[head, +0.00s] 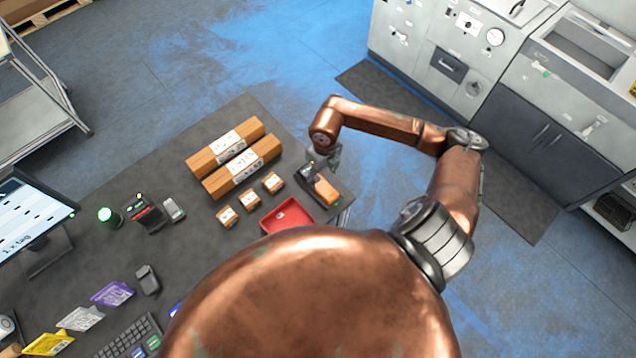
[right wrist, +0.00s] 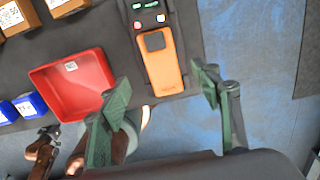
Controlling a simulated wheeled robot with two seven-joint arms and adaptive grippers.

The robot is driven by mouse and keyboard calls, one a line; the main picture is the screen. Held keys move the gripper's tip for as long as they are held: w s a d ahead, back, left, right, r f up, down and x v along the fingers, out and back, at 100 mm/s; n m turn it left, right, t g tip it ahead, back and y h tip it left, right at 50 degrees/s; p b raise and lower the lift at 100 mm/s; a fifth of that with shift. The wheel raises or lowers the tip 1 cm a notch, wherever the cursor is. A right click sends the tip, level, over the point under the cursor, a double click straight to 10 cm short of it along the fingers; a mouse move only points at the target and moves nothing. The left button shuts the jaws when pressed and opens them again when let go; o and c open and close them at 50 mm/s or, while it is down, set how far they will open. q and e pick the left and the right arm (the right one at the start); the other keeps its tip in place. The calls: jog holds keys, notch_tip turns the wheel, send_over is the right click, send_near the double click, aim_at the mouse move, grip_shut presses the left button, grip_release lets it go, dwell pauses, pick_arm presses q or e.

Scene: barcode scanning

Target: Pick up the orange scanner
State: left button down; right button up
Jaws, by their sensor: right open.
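The orange scanner (head: 325,188) lies on the dark table near its right edge, by the red tray. My left gripper is not in view.
A red tray (head: 271,218) sits just left of the scanner. Small boxes (head: 248,199) and two long cartons (head: 224,146) lie further left. The table edge is close on the right, with blue floor (head: 385,190) beyond it.

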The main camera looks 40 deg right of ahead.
aim_at(322, 186)
jog(key=shift+d+f, duration=0.3)
jog(key=shift+s+f+p, duration=0.1)
jog(key=shift+f+p, duration=0.2)
jog(key=shift+f, duration=0.6)
jog(key=f, duration=0.1)
jog(key=f+p, duration=0.1)
jog(key=f, duration=0.2)
jog(key=shift+a+f+p, duration=0.1)
jog(key=shift+a+p, duration=0.25)
jog(key=shift+f, duration=0.55)
jog(key=c, duration=1.5)
